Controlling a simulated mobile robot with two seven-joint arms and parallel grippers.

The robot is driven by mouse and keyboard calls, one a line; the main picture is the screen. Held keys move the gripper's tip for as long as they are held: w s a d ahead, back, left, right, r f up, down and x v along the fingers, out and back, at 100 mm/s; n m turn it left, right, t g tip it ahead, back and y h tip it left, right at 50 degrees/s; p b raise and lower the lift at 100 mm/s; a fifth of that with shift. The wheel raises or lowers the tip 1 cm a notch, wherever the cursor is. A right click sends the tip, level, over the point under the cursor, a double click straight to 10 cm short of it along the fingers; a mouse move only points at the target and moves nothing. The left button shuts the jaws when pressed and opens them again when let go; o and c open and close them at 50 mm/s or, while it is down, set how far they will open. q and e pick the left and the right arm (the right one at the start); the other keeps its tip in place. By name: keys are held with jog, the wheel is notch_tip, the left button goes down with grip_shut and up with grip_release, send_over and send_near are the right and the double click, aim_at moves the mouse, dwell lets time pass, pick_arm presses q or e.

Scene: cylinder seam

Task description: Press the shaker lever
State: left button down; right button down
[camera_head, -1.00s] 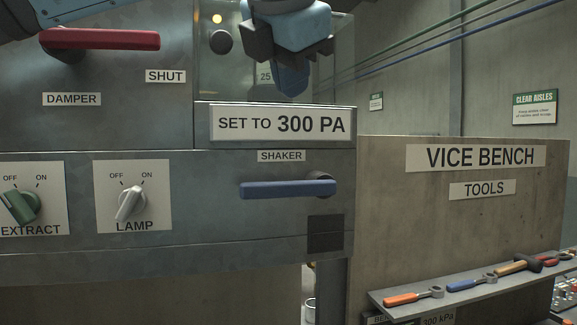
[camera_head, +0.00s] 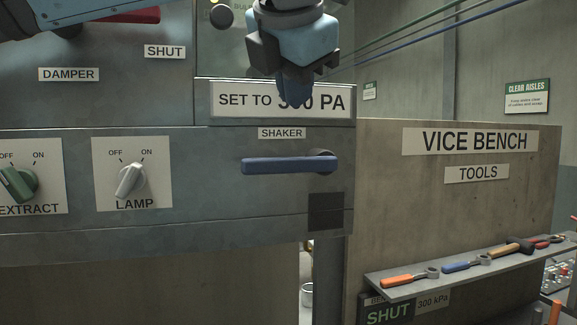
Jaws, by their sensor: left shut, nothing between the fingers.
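The shaker lever (camera_head: 285,165) is a blue horizontal bar on the grey panel, under the SHAKER label (camera_head: 282,133). Its round dark pivot is at its right end. My left gripper (camera_head: 296,92) comes in from the top, pointing down, with its blue fingers shut and nothing between them. It appears above the lever in the picture and covers part of the SET TO 300 PA sign (camera_head: 280,102). It is apart from the lever. My right gripper does not show.
Left of the lever are the lamp knob (camera_head: 131,180) and the green extract knob (camera_head: 19,184). The red damper handle (camera_head: 130,15) is at the top left. To the right stands the vice bench panel (camera_head: 460,215) with a shelf of tools. The space in front of the lever looks clear.

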pick_arm(q)
jog(key=b, duration=0.2)
send_over(291, 165)
jog(key=f, duration=0.4)
jog(key=shift+w+f, duration=0.1)
jog(key=shift+w, duration=0.25)
jog(key=shift+d+f+b, duration=0.15)
jog(key=shift+f+b, duration=0.05)
jog(key=shift+b, duration=0.2)
jog(key=shift+d, duration=0.15)
jog(key=shift+s, duration=0.1)
dwell(0.4)
